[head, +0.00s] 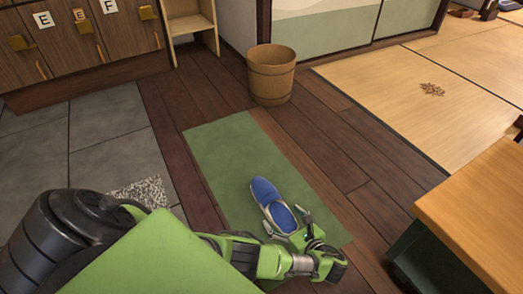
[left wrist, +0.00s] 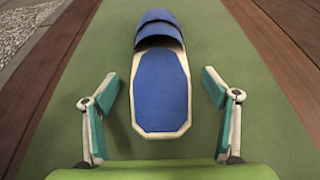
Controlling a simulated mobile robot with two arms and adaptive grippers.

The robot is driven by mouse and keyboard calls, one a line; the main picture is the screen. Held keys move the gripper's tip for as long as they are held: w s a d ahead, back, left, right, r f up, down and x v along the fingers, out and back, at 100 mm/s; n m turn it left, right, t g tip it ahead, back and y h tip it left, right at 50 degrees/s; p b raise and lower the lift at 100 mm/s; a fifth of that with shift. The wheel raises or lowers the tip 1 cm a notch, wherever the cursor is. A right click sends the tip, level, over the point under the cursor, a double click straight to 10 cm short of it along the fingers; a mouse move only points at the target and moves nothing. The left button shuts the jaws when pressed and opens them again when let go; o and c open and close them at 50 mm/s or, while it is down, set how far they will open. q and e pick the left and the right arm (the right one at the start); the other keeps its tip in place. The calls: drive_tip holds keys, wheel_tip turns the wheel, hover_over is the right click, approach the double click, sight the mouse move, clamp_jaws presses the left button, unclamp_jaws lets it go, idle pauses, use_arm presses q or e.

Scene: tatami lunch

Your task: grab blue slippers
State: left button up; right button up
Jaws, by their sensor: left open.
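A blue slipper (head: 272,202) with a pale sole edge lies on the green mat (head: 225,145) in the head view. Only one slipper can be made out. In the left wrist view the blue slipper (left wrist: 160,85) lies with its closed toe at the top and its open heel end toward me. My left gripper (head: 291,229) is at the slipper's heel end in the head view. In the left wrist view the left gripper (left wrist: 160,115) is open, one finger on each side of the heel, with green mat showing between fingers and slipper. My right gripper is not seen.
A wooden bucket (head: 270,75) stands beyond the mat. Wooden cabinets (head: 80,40) with lettered tags are at the back left. A wooden table (head: 485,210) is at the right. Tatami (head: 400,95) with brown leaf-like bits lies at the upper right. Dark floorboards around the mat are clear.

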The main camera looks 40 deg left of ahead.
use_arm(q)
drive_tip(key=c, duration=1.3)
drive_tip(key=shift+a+r, duration=0.1)
